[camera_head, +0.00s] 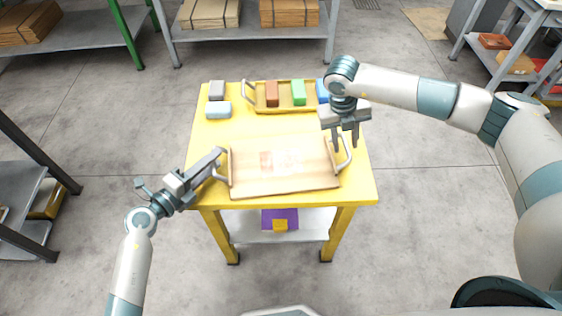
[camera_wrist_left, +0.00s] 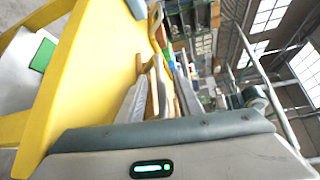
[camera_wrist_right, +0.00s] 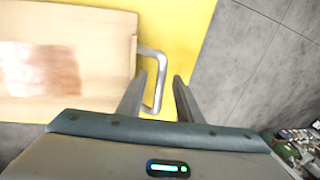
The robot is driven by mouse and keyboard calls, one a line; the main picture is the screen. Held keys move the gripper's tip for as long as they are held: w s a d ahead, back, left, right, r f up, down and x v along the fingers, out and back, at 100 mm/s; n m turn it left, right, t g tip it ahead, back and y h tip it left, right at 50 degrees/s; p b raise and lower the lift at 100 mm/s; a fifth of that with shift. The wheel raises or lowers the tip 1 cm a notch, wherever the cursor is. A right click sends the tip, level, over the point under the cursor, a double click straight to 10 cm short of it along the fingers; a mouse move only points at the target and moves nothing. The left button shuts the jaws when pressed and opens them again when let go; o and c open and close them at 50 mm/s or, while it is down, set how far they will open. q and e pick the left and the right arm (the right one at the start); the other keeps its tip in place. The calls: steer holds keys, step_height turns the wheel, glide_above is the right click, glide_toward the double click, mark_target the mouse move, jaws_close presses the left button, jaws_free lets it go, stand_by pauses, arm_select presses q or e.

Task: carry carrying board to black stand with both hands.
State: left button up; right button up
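The carrying board (camera_head: 285,181) is a light wooden tray with a grey metal handle at each end, lying flat at the front of a yellow table (camera_head: 262,135). My left gripper (camera_head: 216,164) is at its left handle; its fingers look apart in the left wrist view (camera_wrist_left: 160,90), and whether they touch the handle is unclear. My right gripper (camera_head: 346,146) points down at the right handle (camera_wrist_right: 156,80), fingers apart, with the handle's outer part between or just below them. I cannot identify a black stand for certain; a dark-framed rack (camera_head: 30,180) stands at the left.
A yellow tray (camera_head: 270,110) with coloured blocks lies at the table's back edge. Grey and light blue blocks (camera_head: 217,109) sit back left. A lower shelf (camera_head: 250,232) holds a purple item (camera_head: 288,213). Shelves with boxes stand behind. The floor around the table is mostly clear.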

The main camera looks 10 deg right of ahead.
arm_select(q)
steer(key=shift+w+d, duration=0.4)
steer(key=shift+d, duration=0.05)
arm_select(e)
steer(key=shift+d+f, duration=0.1)
steer(key=shift+f, duration=0.5)
arm_select(q)
steer(key=shift+c, duration=0.3)
arm_select(e)
steer(key=shift+c, duration=0.4)
arm_select(q)
jaws_close()
arm_select(e)
jaws_close()
arm_select(q)
steer(key=shift+f, duration=0.1)
arm_select(e)
steer(key=shift+r, duration=0.15)
